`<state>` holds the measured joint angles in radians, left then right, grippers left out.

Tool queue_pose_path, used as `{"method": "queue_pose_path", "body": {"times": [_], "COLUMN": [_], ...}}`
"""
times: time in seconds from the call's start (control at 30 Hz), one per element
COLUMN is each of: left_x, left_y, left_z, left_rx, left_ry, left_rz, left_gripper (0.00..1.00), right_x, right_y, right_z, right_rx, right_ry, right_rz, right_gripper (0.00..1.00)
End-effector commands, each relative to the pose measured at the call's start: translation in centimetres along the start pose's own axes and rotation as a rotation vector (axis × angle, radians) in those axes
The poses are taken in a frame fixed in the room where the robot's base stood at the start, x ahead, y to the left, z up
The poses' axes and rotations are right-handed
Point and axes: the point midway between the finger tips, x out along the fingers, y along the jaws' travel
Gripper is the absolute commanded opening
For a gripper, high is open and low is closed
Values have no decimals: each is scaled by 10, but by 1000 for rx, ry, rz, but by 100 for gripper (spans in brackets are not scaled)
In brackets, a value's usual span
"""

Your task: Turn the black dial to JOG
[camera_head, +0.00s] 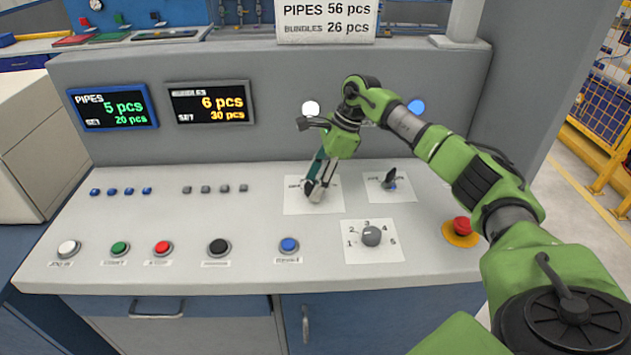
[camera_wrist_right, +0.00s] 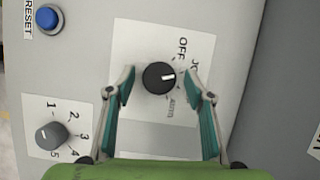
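The black dial (camera_wrist_right: 158,78) sits on a white card (camera_wrist_right: 128,42) in the right wrist view. Its white mark points right, roughly towards a label starting "JO" that a finger partly covers. "OFF" is above right of the dial; a label below right is hard to read. My right gripper (camera_wrist_right: 162,88) is open, with one finger on each side of the dial and visible gaps between. In the head view my right gripper (camera_head: 317,184) is over the left card (camera_head: 296,206) and hides most of the dial. My left gripper is not in view.
A second black switch (camera_head: 390,178) is on the card to the right. A grey numbered dial (camera_head: 371,236) and a blue RESET button (camera_head: 289,245) are nearer the front. A red emergency button (camera_head: 462,226) is at right, close to my arm.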

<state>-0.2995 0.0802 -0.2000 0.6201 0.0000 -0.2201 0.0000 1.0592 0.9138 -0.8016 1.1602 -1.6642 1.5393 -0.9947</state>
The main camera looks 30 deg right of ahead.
Motion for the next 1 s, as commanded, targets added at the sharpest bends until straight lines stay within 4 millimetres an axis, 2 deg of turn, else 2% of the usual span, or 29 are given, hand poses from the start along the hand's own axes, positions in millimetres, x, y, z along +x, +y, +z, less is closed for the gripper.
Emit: {"method": "queue_pose_path", "body": {"times": [0.23,0.37,0.8,1.0], "left_x": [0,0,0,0], "left_y": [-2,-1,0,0], "left_z": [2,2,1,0], "left_rx": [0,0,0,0], "left_ry": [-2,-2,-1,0], "left_rz": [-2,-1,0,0], "left_gripper": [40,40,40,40], "right_x": [0,-11,-97,-117], "right_y": [0,0,0,0], "right_z": [0,0,0,0], "right_rx": [0,0,0,1], "right_ry": [0,-1,-2,-1], "right_rz": [1,0,-1,0], "right_gripper": [48,48,48,48]}}
